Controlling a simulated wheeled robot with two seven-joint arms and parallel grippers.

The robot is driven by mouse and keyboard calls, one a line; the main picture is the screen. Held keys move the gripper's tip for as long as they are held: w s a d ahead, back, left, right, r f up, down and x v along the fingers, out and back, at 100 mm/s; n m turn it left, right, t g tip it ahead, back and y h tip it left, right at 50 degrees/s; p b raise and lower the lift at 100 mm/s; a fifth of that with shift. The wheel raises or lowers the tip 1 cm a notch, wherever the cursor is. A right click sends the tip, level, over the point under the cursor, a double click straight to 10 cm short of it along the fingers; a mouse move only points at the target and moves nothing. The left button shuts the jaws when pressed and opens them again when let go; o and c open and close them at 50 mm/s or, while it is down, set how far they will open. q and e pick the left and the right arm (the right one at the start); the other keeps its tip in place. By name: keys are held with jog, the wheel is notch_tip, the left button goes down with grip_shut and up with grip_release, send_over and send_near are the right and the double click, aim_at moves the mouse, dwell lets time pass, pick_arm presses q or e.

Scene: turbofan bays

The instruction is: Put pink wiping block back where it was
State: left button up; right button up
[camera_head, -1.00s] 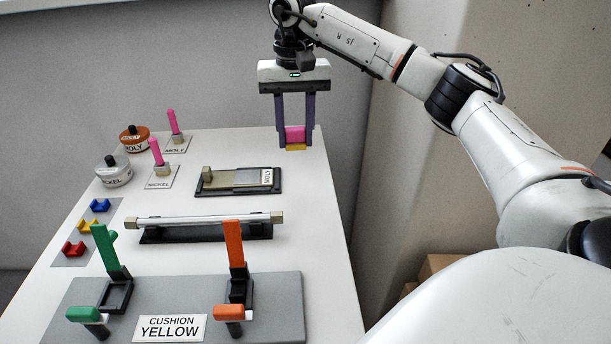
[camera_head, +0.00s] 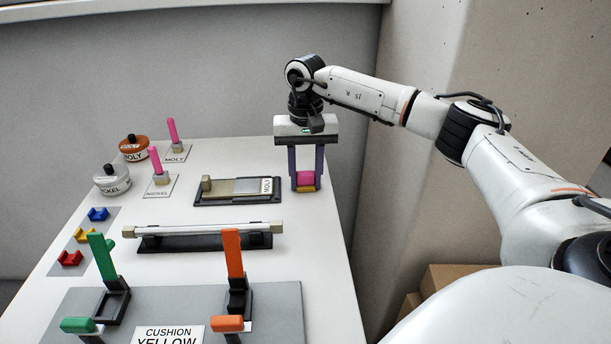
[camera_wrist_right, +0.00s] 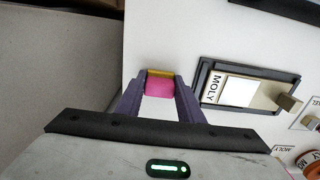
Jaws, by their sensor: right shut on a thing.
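The pink wiping block (camera_head: 306,178), with a yellow strip along its lower edge, is between the fingers of my right gripper (camera_head: 306,180). That gripper is shut on it, near the table's right edge, right of the MOLY plate. In the right wrist view the pink block (camera_wrist_right: 160,88) sits between the purple fingertips of the right gripper (camera_wrist_right: 160,90), its yellow side facing away. It is at or just above the white table top; I cannot tell whether it touches. My left gripper is not in view.
The black-framed MOLY plate (camera_head: 238,190) lies left of the block. A long bar on a black base (camera_head: 205,232) lies in front of it. Pink-handled pegs and the lidded MOLY (camera_head: 134,148) and NICKEL (camera_head: 112,180) jars stand at the back left. Green and orange levers (camera_head: 233,255) stand up in front.

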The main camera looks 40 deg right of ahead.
aim_at(306, 174)
jog(key=shift+f, duration=0.1)
jog(key=o, duration=1)
notch_tip(306, 174, up, 12)
jog(key=shift+r, duration=0.2)
dwell(0.3)
